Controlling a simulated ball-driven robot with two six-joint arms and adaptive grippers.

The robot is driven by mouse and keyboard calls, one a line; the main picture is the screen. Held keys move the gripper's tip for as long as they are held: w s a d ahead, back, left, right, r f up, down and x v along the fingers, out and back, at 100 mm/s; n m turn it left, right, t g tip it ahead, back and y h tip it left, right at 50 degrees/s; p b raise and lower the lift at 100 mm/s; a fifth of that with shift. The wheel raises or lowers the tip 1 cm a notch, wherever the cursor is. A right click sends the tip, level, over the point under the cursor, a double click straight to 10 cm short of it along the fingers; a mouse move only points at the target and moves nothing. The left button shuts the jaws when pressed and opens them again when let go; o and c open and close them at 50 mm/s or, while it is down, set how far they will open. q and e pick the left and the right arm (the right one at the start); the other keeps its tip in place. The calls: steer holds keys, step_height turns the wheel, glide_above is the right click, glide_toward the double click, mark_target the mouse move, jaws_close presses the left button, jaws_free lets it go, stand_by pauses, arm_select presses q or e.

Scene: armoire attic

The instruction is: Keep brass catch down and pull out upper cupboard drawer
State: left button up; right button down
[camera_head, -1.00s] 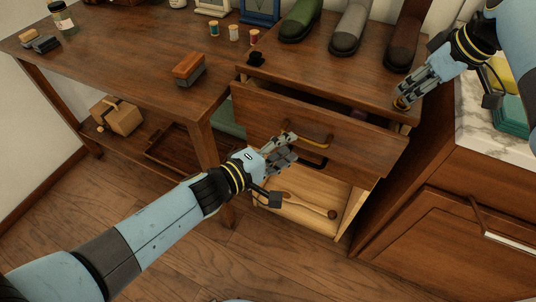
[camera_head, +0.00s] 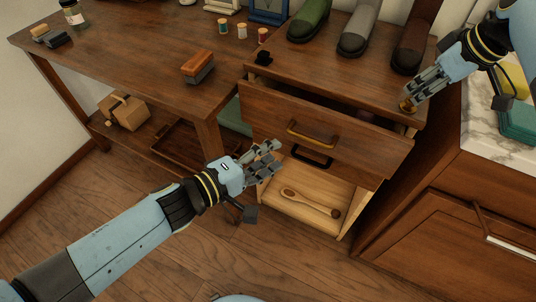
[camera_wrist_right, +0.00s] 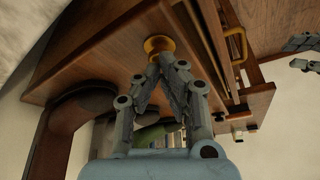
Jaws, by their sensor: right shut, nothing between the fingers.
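The upper cupboard drawer (camera_head: 365,152) stands pulled partly out, with a dark opening behind its wooden front. Its brass-coloured handle (camera_head: 312,135) is free. My left gripper (camera_head: 276,158) is open and empty, left of and below that handle and apart from it. The brass catch (camera_head: 407,106) is a small round knob at the cupboard top's right front corner. My right gripper (camera_head: 412,98) is shut with its fingertips at the catch. In the right wrist view the closed fingertips (camera_wrist_right: 158,62) meet the lower edge of the catch (camera_wrist_right: 160,44); nothing is between them.
A dark handle (camera_head: 312,156) and an open lower compartment with a wooden spoon-like item (camera_head: 310,202) are below the drawer. Shoes (camera_head: 358,32) stand on the cupboard top. A brush (camera_head: 198,66) lies on the table at left. A marble-topped cabinet (camera_head: 490,135) stands close on the right.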

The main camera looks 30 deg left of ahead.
steer(key=shift+r+p, duration=2.9)
steer(key=shift+r, duration=0.25)
steer(key=shift+f, duration=0.1)
